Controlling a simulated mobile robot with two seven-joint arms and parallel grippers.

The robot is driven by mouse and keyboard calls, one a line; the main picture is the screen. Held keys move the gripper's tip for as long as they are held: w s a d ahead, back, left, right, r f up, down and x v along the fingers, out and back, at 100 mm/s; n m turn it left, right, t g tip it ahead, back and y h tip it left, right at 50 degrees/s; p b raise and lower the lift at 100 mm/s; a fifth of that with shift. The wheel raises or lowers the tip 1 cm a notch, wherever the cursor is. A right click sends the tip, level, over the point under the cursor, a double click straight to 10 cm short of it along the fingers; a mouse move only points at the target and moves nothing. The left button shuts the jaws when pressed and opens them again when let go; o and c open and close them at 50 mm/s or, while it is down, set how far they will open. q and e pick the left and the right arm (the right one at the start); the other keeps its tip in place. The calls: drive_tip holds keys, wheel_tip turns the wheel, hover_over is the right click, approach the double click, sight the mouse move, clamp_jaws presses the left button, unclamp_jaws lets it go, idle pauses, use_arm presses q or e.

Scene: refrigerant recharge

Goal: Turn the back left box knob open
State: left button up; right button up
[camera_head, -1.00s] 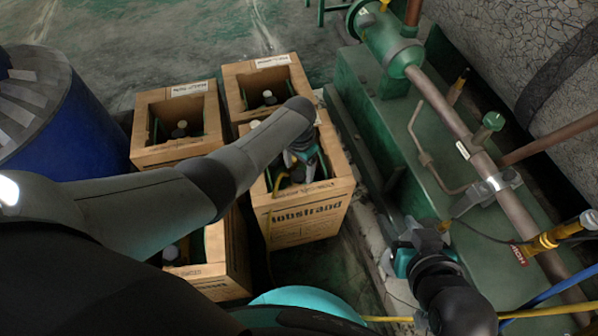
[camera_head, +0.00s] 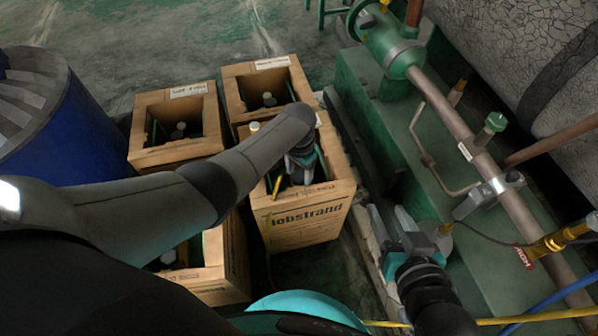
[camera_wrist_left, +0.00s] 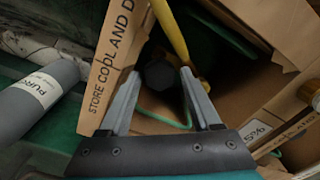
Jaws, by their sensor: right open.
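The back left box (camera_head: 146,157) is an open cardboard box with a dark knob (camera_head: 178,133) inside, at the left in the head view. My left gripper (camera_head: 303,172) is not there. It reaches down into the nearer right-hand box (camera_head: 302,225), and its arm covers part of that box. In the left wrist view my left gripper (camera_wrist_left: 161,72) is open, with a dark round knob (camera_wrist_left: 159,76) between and just beyond its fingertips; contact cannot be told. My right gripper (camera_head: 390,212) is open and empty beside the green machine base.
Another open box (camera_head: 232,92) stands at the back right, and one (camera_head: 233,265) at the front left, partly under my arm. A blue drum (camera_head: 75,125) stands at the left. Green machinery with pipes (camera_head: 455,120) fills the right. A yellow hose (camera_wrist_left: 172,30) runs close to the left fingers.

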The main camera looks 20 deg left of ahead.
use_arm(q)
clamp_jaws()
idle(0.4)
